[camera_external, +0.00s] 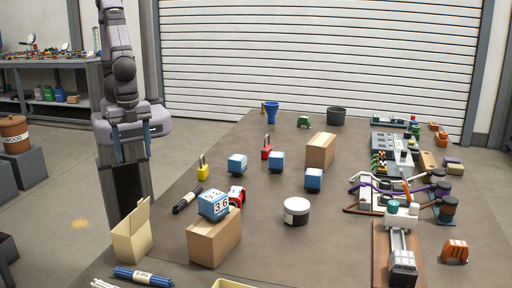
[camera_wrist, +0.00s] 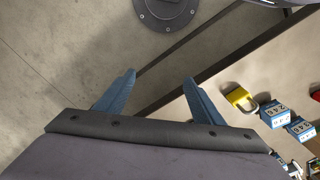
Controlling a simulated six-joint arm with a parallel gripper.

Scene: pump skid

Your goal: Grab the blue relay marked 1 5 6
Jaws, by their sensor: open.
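Several blue relays with white marked faces are on the table. One relay (camera_external: 213,204) sits on a cardboard box; its digits seem to include 3 and 6, not fully legible. Three others stand on the tabletop: a left one (camera_external: 237,165), a middle one (camera_external: 276,162) and a right one (camera_external: 313,179). Their marks are too small to read there. In the wrist view, blue relays (camera_wrist: 275,114) show at the right edge with blurred digits; I cannot tell which is marked 1 5 6. My gripper (camera_external: 133,148) is open and empty, left of the table, away from every relay; its fingers also show in the wrist view (camera_wrist: 158,84).
The cardboard box (camera_external: 214,240) and an open carton (camera_external: 132,236) stand near the left edge. Pump parts (camera_external: 402,205) crowd the right side.

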